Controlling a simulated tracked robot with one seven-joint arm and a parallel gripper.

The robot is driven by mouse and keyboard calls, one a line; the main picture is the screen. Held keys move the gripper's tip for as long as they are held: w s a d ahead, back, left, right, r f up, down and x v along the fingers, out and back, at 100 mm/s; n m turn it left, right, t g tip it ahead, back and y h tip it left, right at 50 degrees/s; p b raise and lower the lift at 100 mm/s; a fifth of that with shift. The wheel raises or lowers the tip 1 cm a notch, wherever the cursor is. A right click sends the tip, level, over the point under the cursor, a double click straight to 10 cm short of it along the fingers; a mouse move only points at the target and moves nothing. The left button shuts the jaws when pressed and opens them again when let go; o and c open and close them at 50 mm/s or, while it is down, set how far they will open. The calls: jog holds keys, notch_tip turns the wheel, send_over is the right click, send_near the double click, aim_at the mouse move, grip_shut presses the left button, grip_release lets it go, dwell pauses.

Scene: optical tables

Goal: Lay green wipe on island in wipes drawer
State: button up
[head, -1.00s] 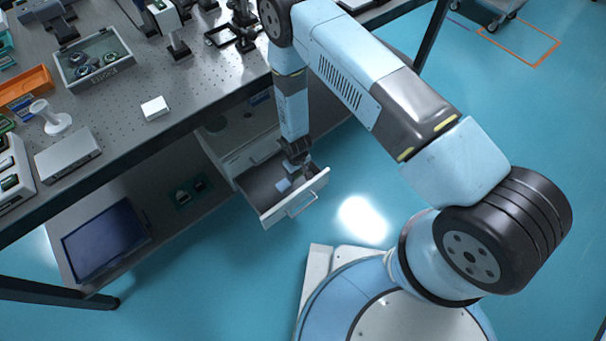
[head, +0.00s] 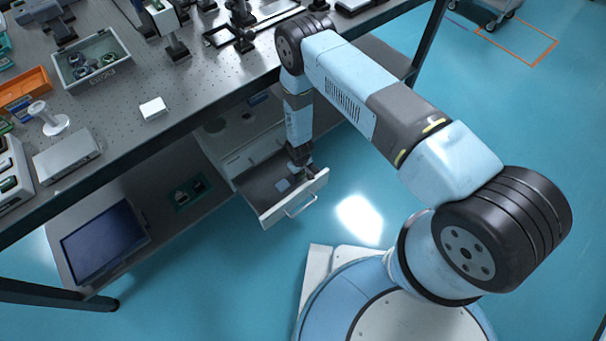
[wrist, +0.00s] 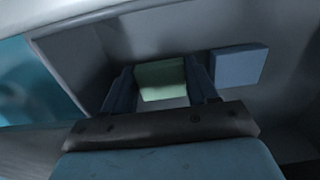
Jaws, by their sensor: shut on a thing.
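The green wipe (wrist: 162,80) is between the fingers of my gripper (wrist: 160,88) in the wrist view, and the gripper is shut on it. The open wipes drawer (head: 262,200) is pulled out from a cabinet under the table. In the head view my gripper (head: 300,160) reaches down into the drawer, near its right side. The green wipe is hidden by the gripper in the head view. Whether the wipe touches the drawer floor I cannot tell.
A blue folded wipe (wrist: 239,65) lies in the drawer just right of the green one; it also shows in the head view (head: 282,185). The drawer front (head: 295,199) and the tabletop edge (head: 190,122) stand close around the arm. The drawer's left part is bare.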

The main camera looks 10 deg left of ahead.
aim_at(300, 175)
jog(key=o, duration=1)
jog(key=shift+f, duration=0.1)
notch_tip(300, 175, up, 12)
dwell(0.5)
